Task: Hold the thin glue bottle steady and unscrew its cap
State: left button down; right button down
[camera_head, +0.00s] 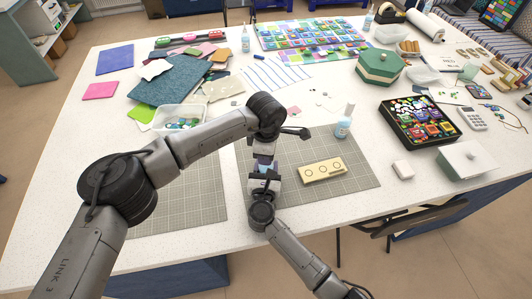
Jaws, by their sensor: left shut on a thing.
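My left gripper (263,158) reaches in from the left and points down over the grey cutting mat. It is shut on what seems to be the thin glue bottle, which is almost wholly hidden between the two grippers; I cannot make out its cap. My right gripper (265,180) comes up from the lower right and meets the left one closely. Its fingers are too small and overlapped to tell whether they are open or shut. A separate bottle with light blue contents (343,127) stands upright at the mat's back edge, apart from both grippers.
A cream block with round holes (322,171) lies on the mat (358,187) right of the grippers. A black tray of colourful pieces (385,107) and a green lidded box (380,65) are further right.

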pick_arm(q)
jog(key=n, duration=0.7)
jog(key=shift+n, duration=0.4)
jog(key=n, duration=0.7)
jog(key=shift+n, duration=0.3)
jog(key=n, duration=1.1)
jog(key=shift+n, duration=0.3)
jog(key=n, duration=0.4)
